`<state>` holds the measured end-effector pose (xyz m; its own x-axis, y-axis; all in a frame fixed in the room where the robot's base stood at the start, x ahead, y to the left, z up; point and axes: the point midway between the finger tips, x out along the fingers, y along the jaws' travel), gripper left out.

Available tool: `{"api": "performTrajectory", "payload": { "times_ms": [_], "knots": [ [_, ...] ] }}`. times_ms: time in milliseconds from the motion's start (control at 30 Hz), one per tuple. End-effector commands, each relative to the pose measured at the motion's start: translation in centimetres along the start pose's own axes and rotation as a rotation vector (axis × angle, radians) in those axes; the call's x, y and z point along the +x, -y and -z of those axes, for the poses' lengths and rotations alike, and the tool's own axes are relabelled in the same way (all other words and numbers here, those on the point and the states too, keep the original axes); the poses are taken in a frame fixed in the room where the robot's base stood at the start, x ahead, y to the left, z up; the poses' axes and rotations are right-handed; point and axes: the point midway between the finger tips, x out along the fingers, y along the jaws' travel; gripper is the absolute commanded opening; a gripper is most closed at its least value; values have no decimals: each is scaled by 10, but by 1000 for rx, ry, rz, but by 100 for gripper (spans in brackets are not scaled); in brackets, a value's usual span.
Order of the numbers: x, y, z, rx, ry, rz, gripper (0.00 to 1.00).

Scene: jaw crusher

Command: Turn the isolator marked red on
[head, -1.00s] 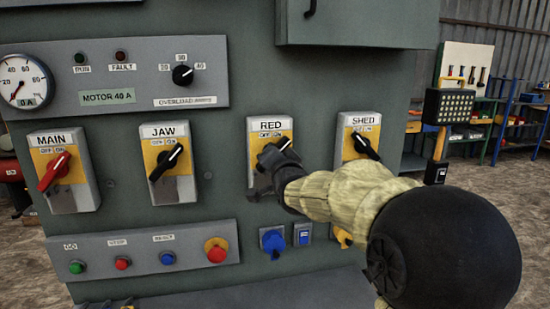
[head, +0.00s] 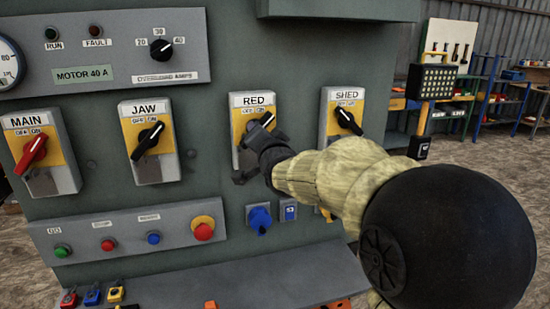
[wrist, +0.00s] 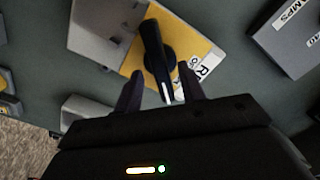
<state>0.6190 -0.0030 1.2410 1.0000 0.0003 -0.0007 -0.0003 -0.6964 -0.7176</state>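The isolator marked RED (head: 240,107) is a grey box with a yellow plate, third in a row on the green cabinet. My gripper (head: 257,140) is in front of it and covers most of its handle in the head view. In the wrist view the black handle (wrist: 154,52) with a white line stands between the two dark fingertips of my gripper (wrist: 158,90). The fingers are apart, with a visible space on each side of the handle. The handle's white line points toward the label side, and its exact setting against OFF and ON is hard to tell.
The MAIN isolator (head: 57,176), JAW isolator (head: 165,168) and SHED isolator (head: 330,112) sit in the same row. Below are a button panel (head: 80,236), a blue socket (head: 259,218) and a ledge with small coloured padlocks (head: 92,297). A keypad-like box (head: 432,81) stands at right.

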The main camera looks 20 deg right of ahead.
Motion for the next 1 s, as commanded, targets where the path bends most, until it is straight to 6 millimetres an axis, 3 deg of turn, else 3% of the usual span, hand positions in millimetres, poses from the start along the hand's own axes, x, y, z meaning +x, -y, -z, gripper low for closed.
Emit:
{"api": "performTrajectory", "payload": {
  "times_ms": [700, 1000],
  "knots": [
    [-117, 1, -1, 1, 1, 2, 40],
    [-144, 1, 0, 2, 3, 0, 40]
  ]
}}
